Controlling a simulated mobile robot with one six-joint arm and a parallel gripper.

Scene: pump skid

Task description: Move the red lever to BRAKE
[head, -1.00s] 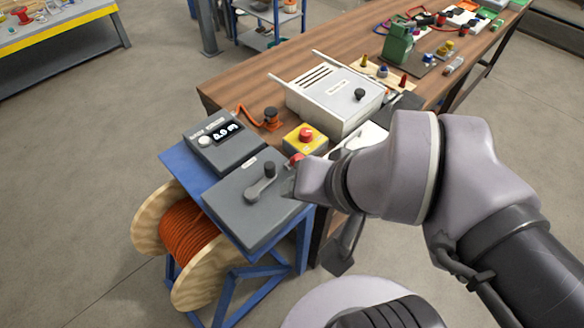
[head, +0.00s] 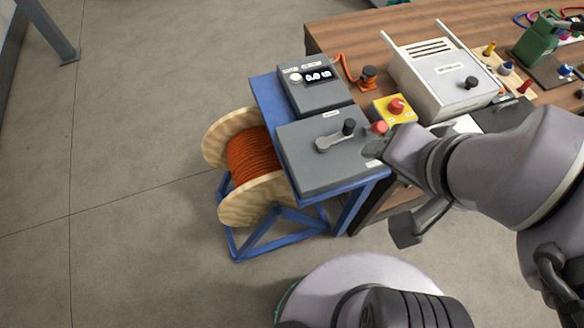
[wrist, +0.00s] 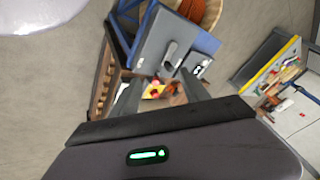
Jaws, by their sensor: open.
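The red lever shows only as a red knob (head: 378,127) at the right edge of a grey control box (head: 310,165) in the head view. The rest of the lever is hidden behind my gripper, and I cannot read its setting or any BRAKE label. My gripper (head: 392,190) is open, with one finger close to the red knob; I cannot tell whether they touch. The box also carries a grey crank (head: 330,142) with a black knob. In the wrist view my open fingers (wrist: 160,82) point towards the box (wrist: 160,35), and nothing is clearly held between them.
A yellow box with a red button (head: 397,104) stands just behind the red knob. A display box (head: 312,92) stands behind the control box. An orange cable reel (head: 250,155) sits in the blue stand. A white case (head: 440,80) is on the wooden bench.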

